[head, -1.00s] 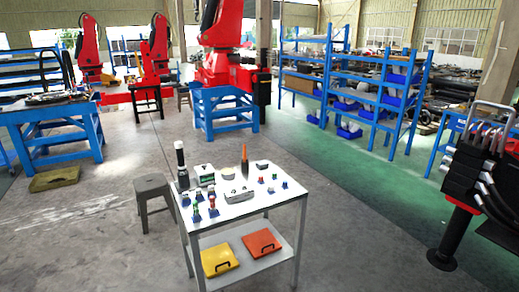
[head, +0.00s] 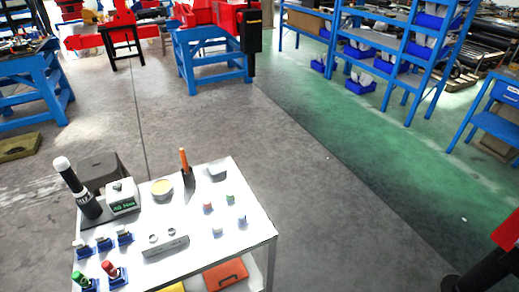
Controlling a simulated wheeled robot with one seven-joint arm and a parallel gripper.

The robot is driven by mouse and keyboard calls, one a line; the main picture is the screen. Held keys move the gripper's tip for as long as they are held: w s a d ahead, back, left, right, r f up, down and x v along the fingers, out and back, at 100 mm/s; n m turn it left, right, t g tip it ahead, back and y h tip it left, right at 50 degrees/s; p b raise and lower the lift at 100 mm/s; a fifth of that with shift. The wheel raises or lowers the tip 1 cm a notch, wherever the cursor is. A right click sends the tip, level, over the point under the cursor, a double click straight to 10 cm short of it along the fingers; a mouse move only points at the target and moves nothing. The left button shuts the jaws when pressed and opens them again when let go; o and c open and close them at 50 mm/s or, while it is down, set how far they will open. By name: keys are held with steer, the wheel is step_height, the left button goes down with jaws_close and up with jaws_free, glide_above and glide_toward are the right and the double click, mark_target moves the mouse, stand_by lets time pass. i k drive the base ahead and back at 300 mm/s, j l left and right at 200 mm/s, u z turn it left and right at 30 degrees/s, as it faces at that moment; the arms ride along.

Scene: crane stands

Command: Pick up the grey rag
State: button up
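A small grey piece (head: 217,171), which looks like the grey rag, lies near the back right corner of the white table top (head: 205,258). It is too small to make out its folds or texture. It lies just right of an orange-handled tool (head: 187,170). Nothing covers it. My gripper is not in view.
A dark stool (head: 100,168) stands behind. Floor right of the table is clear.

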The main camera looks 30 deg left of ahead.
mark_target(216, 171)
steer(key=i+u, duration=0.25)
steer(key=i, duration=0.3)
steer(key=i+l+u, duration=0.2)
steer(key=i, duration=0.35)
steer(key=i+u, duration=0.2)
steer(key=u, duration=0.2)
steer(key=i+u, duration=0.15)
steer(key=u, duration=0.25)
steer(key=i+l+u, duration=0.15)
steer(key=u, duration=0.25)
steer(key=i+l+u, duration=0.15)
steer(key=u, duration=0.25)
steer(key=i+u, duration=0.15)
steer(key=u, duration=0.3)
steer(key=i+l+u, duration=0.15)
steer(key=u, duration=0.35)
steer(key=i+l+u, duration=0.15)
steer(key=u, duration=0.3)
steer(key=i+l+u, duration=0.1)
steer(key=l+u, duration=0.2)
steer(key=u, duration=0.2)
steer(key=l+u, duration=0.25)
steer(key=u, duration=0.2)
steer(key=l+u, duration=0.3)
steer(key=u, duration=0.2)
steer(key=i+l+u, duration=0.1)
steer(key=l+u, duration=0.5)
steer(key=l, duration=0.15)
